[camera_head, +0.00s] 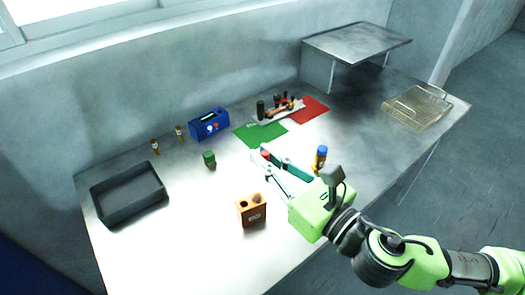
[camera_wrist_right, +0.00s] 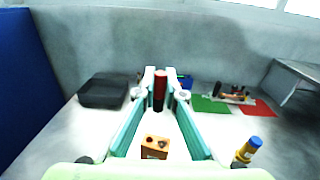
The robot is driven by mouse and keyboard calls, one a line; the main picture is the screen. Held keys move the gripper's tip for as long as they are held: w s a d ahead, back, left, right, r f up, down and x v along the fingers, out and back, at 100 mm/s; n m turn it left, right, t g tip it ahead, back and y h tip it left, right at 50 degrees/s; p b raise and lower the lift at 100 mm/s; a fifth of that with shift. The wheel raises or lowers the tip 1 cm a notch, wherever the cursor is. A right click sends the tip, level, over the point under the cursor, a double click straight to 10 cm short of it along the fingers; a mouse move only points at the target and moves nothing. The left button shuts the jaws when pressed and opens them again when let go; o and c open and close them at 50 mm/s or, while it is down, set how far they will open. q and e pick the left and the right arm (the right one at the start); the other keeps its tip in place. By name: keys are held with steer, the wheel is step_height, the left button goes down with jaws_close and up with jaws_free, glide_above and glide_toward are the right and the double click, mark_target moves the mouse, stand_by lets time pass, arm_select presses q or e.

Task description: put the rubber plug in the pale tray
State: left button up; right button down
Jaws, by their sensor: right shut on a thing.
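My right gripper (camera_head: 265,157) is shut on a red, dark-sided cylinder (camera_wrist_right: 160,91), which looks like the rubber plug. It is held upright between the fingertips, above the table. In the head view only its red top (camera_head: 265,153) shows clearly. The pale tray (camera_head: 291,113) lies farther back, between a green mat and a red mat. Several dark and red-topped pieces stand in or beside it. The tray also shows right of the fingers in the right wrist view (camera_wrist_right: 238,101). My left gripper is in neither view.
A holed wooden block (camera_head: 252,211) stands near the front. A blue-capped bottle (camera_head: 320,158) stands right of my gripper, a green piece (camera_head: 209,159) left of it. A blue box (camera_head: 208,123) is at the back, a dark bin (camera_head: 130,211) left, a wire basket (camera_head: 420,106) right.

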step_height(320, 180, down, 6)
steer(key=s+d+n+g+y, duration=0.1)
steer(key=d+n+g+y, duration=0.2)
steer(key=n+g+y, duration=0.4)
steer(key=shift+s+n+g, duration=0.4)
steer(key=shift+n+g, duration=1.2)
steer(key=shift+g, duration=1.8)
steer(key=shift+a+f, duration=0.1)
